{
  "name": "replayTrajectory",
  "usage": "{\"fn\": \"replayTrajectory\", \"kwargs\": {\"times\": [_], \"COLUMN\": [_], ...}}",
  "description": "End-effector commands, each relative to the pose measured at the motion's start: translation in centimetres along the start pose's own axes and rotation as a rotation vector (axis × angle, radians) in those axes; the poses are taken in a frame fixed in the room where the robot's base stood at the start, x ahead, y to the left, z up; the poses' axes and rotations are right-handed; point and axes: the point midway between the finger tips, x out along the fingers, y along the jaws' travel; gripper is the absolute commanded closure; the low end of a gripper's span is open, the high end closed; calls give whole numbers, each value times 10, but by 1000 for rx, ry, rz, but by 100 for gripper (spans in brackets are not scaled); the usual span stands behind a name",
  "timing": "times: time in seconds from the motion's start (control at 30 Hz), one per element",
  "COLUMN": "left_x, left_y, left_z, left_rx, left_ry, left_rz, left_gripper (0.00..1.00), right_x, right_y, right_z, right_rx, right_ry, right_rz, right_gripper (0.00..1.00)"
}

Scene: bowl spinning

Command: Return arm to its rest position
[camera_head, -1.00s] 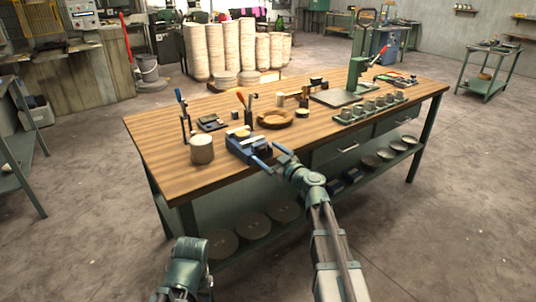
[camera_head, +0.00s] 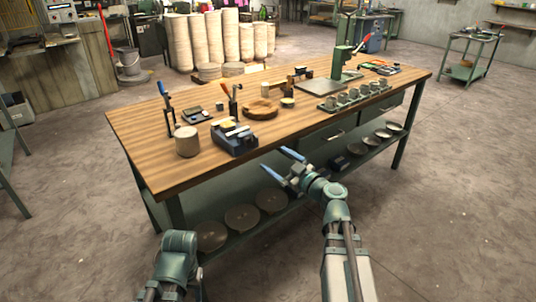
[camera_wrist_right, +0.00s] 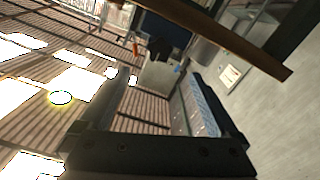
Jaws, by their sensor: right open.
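My right gripper (camera_head: 279,165) is open and empty in the head view, in front of the workbench's (camera_head: 150,165) near edge. Its two blue-tipped fingers stand apart and touch nothing. In the right wrist view the open jaws (camera_wrist_right: 155,100) have only the distant ceiling and wall between them. My left arm shows only as a green joint at the bottom left of the head view, and its gripper is out of the picture.
On the bench are a pale cylinder (camera_head: 187,141), a wooden bowl (camera_head: 260,109), a tray of small cups (camera_head: 353,96) and a green press (camera_head: 343,60). The lower shelf holds round discs (camera_head: 242,217). The floor right of my right arm is clear.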

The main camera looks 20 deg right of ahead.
Motion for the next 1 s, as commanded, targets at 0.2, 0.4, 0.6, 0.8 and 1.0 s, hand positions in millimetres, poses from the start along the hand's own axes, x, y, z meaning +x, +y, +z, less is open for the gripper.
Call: {"fn": "replayTrajectory", "kwargs": {"times": [0.2, 0.4, 0.6, 0.8, 1.0], "left_x": [0, 0, 0, 0, 0], "left_y": [0, 0, 0, 0, 0], "left_z": [0, 0, 0, 0, 0], "left_rx": [0, 0, 0, 0, 0], "left_ry": [0, 0, 0, 0, 0], "left_rz": [0, 0, 0, 0, 0], "left_gripper": [47, 47, 47, 47, 47], "right_x": [-14, -14, -14, -7, 11], "right_y": [0, 0, 0, -22, -140], "right_z": [0, 0, 0, 1, 18], "right_rx": [0, 0, 0, 20, 141], "right_ry": [0, 0, 0, -18, -202], "right_rz": [0, -1, -1, -61, -378], "right_gripper": [4, 4, 4, 4, 4]}}
